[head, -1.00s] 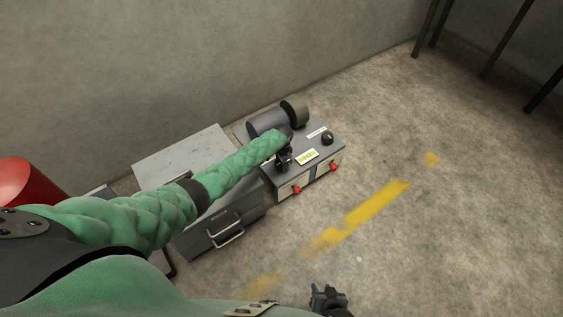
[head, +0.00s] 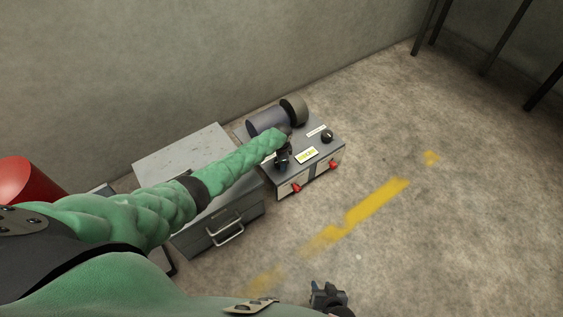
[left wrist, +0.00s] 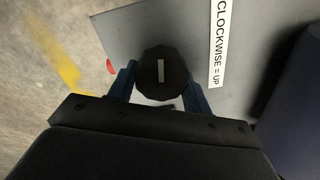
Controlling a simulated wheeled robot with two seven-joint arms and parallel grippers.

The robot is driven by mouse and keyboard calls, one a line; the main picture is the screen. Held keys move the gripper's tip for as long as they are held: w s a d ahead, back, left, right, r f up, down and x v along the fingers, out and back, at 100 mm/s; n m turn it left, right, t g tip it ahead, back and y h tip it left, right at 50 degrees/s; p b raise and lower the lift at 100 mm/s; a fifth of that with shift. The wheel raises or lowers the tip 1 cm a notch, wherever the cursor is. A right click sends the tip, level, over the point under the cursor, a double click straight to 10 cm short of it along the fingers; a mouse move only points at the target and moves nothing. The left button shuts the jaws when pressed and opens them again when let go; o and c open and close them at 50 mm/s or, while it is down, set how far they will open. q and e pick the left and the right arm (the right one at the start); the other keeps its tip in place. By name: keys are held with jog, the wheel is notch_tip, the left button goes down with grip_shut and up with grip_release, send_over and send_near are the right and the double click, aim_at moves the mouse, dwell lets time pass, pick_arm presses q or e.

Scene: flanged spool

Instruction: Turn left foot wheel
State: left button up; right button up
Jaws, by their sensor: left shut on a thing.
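The left foot wheel is a dark round knob (left wrist: 161,73) with a white pointer line, on top of a grey machine box (head: 303,172). In the left wrist view the two blue fingers of my left gripper (left wrist: 163,88) sit on either side of the knob and are shut on it. In the head view my left gripper (head: 282,159) is over the box's near left top, and it and the arm hide most of this knob. A second dark knob (head: 327,136) stands free on the right. My right gripper (head: 326,294) is low in the head view, away from the box, its fingers apart and empty.
A label reading "CLOCKWISE = UP" (left wrist: 220,42) lies beside the gripped knob. A dark cylinder with a wide flange (head: 294,109) is at the back of the box. Red knobs (head: 333,165) stick out in front. A grey drawer cabinet (head: 180,149) stands left. Floor at right is clear.

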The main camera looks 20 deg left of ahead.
pick_arm(q)
jog(key=o, duration=1)
jog(key=shift+r, duration=0.1)
notch_tip(320, 180, up, 6)
jog(key=shift+r+p, duration=0.15)
jog(key=shift+p, duration=0.45)
jog(key=shift+r, duration=0.65)
